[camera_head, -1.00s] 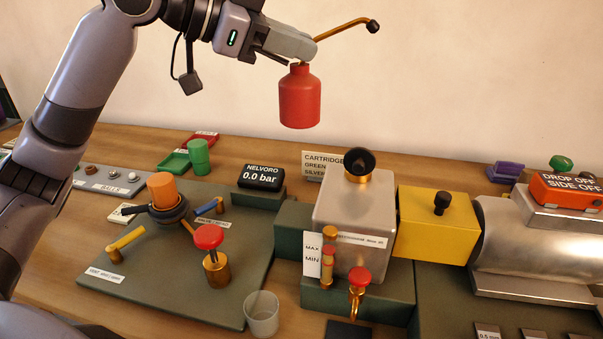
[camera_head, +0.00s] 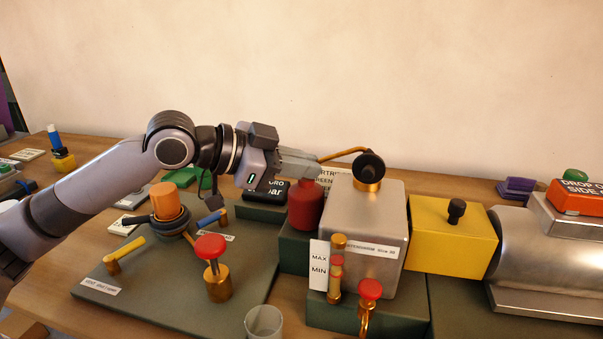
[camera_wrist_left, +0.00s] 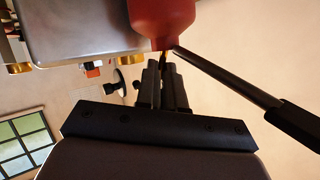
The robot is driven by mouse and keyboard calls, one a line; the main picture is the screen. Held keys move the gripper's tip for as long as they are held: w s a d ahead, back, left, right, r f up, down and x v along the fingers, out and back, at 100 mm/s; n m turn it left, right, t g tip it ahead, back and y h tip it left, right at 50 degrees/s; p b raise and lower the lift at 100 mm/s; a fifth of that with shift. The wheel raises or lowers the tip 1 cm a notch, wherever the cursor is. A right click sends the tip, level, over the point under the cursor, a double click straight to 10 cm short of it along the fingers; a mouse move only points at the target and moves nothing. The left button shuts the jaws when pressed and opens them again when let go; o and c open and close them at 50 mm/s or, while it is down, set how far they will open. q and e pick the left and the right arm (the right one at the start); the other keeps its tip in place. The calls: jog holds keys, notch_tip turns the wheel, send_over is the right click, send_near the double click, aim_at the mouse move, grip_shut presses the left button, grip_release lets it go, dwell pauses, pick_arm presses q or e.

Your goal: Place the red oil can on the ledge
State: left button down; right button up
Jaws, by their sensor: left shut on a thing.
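The red oil can (camera_head: 305,207) has a bronze spout that reaches to the right, behind the black cap of the metal tank. My left gripper (camera_head: 312,168) is shut on the top of the can. The can is upright at the dark green ledge (camera_head: 297,252), just left of the tank; I cannot tell whether its base touches the ledge. My right gripper is not in view.
The silver tank (camera_head: 375,225) stands close to the can's right, with a black-capped filler (camera_head: 368,170) on top. A yellow box (camera_head: 450,230) is further right.

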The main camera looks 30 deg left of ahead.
pick_arm(q)
jog(key=shift+f, duration=0.5)
jog(key=c, duration=1.3)
grip_release()
jog(key=shift+f, duration=0.1)
jog(key=shift+o, duration=0.2)
